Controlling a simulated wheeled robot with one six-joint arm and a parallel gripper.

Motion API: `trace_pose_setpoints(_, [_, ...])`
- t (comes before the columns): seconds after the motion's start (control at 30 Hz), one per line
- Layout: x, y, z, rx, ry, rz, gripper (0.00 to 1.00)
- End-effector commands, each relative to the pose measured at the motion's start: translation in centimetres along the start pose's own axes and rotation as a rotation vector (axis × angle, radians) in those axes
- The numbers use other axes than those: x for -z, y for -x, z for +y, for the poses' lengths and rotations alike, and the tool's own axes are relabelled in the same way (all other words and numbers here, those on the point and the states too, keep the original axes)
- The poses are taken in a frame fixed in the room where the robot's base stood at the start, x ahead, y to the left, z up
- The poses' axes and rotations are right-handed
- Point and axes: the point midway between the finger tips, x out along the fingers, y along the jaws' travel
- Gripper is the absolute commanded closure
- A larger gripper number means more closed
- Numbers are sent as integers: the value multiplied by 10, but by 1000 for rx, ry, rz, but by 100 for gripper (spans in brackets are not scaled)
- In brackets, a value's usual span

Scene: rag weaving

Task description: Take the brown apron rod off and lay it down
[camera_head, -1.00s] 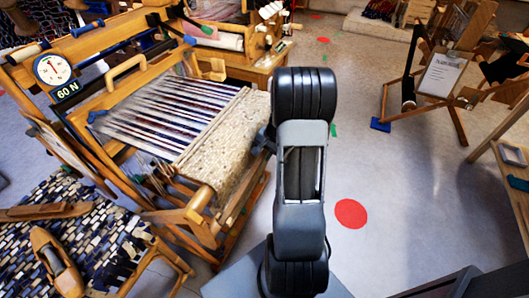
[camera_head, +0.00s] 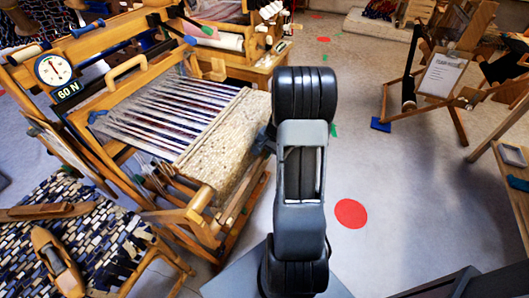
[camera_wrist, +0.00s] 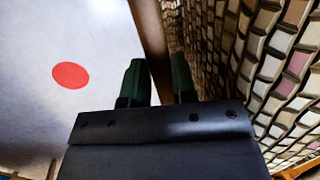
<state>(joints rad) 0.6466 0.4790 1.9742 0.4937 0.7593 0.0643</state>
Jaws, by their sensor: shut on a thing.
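The brown apron rod (camera_wrist: 149,28) shows in the wrist view as a dark brown bar running up between my green fingertips. It lies along the edge of the woven cloth (camera_wrist: 270,60). My gripper (camera_wrist: 158,82) is shut on the rod, with one finger on each side. In the head view, my arm stands in front of the loom's right side, and the gripper and rod cannot be made out there. The loom (camera_head: 125,68) carries striped warp and a pale speckled woven cloth (camera_head: 222,150).
A round dial (camera_head: 54,69) marked 60 N sits at the loom's upper left. A patterned rag cloth with a wooden shuttle (camera_head: 58,262) lies at lower left. A folding wooden stand (camera_head: 448,115) is at right. The floor with a red disc (camera_head: 351,213) is open.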

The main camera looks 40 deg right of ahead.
Motion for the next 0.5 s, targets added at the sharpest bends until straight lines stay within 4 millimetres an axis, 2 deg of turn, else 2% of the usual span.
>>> trace_pose_setpoints(0.5, [-2, 17, -5, 2, -5, 1, 100])
